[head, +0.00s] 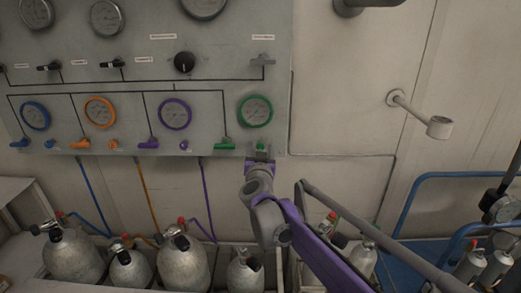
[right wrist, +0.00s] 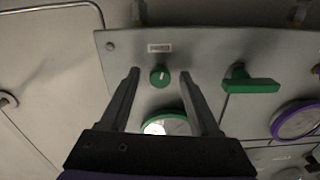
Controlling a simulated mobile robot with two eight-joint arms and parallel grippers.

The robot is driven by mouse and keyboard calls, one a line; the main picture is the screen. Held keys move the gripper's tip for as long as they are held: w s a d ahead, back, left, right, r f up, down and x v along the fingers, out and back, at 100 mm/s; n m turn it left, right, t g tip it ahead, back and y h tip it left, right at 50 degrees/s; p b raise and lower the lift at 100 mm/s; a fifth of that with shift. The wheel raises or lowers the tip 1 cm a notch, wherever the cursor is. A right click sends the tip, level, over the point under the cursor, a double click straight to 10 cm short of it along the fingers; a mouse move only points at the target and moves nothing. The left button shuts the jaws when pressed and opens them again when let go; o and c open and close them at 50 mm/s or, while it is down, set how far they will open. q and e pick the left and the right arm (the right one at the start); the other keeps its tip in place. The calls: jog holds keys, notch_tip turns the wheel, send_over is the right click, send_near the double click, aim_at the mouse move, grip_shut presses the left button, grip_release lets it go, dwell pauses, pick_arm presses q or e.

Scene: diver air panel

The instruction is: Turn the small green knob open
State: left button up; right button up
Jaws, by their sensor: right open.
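The small green knob (head: 260,145) sits at the lower right of the grey panel (head: 190,30), below the green-rimmed gauge (head: 255,111). In the right wrist view the round green knob (right wrist: 159,76) shows a pale pointer mark, with a small label beside it. My right gripper (head: 260,154) is at the knob in the head view. In the right wrist view its open fingers (right wrist: 159,72) stand on either side of the knob, with a gap visible on both sides. My left gripper is not in view.
A green lever handle (head: 224,144) is beside the knob, and it also shows in the right wrist view (right wrist: 251,85). Purple, orange and blue controls line the panel's lower edge. Several grey cylinders (head: 183,263) stand below. A blue rail (head: 420,190) is at right.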

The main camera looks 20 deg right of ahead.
jog(key=v, duration=1.1)
